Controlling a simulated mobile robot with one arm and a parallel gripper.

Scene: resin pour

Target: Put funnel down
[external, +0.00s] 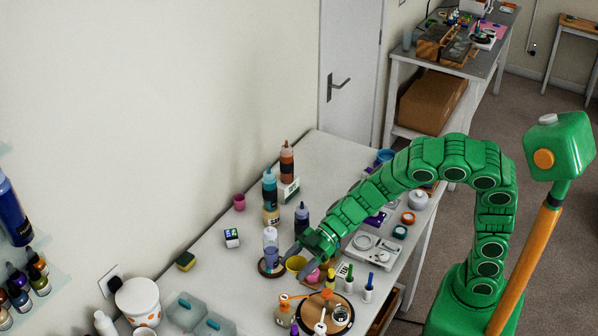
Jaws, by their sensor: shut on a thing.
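My gripper (292,250) is at the end of my green arm, low over the middle of the white worktable. It is shut on the funnel, whose outline is too small and too covered by the gripper to make out. A clear bottle with bluish liquid (270,246) stands upright on a dark round coaster (262,269), just left of the gripper tips. A yellow cup (295,264) shows just below the gripper. I cannot tell whether the gripper touches the bottle or the cup.
Tall teal (269,190) and orange-brown (287,162) bottles stand behind the gripper. A pink item (313,275), small bottles and a round wooden board (311,322) crowd the front.

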